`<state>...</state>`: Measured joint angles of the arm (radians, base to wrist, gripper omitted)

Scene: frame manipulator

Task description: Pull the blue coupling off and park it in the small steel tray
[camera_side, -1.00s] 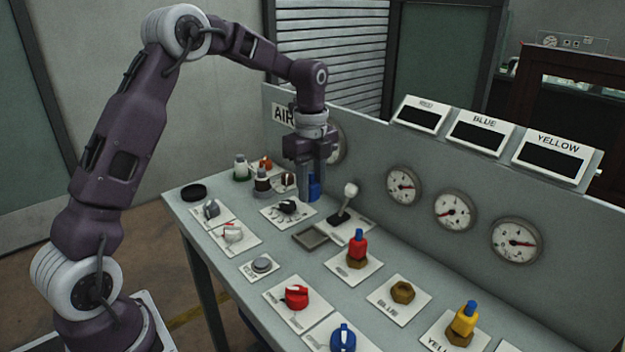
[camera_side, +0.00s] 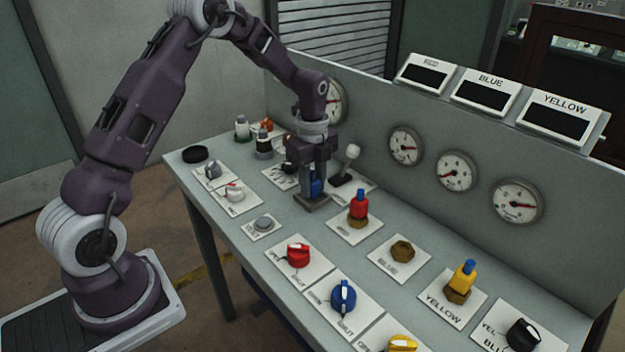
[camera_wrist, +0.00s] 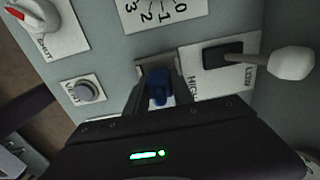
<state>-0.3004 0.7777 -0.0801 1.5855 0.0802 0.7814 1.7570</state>
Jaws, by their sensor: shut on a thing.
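The blue coupling (camera_side: 316,186) is between the fingers of my gripper (camera_side: 314,192), which is shut on it. It also shows between the fingers in the wrist view (camera_wrist: 159,88). The small steel tray (camera_side: 312,206) lies on the bench directly under the gripper, partly hidden by the fingers. The coupling is low at the tray; whether it touches the tray floor cannot be told. The brass fitting on the BLUE plate (camera_side: 402,250) is bare, with no coupling on it.
A lever with a white knob (camera_side: 347,163) stands close right of the gripper. A red coupling (camera_side: 358,205) and a yellow coupling (camera_side: 464,276) sit on their fittings. A grey button (camera_side: 263,223) and several knobs are nearby. The gauge panel rises behind.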

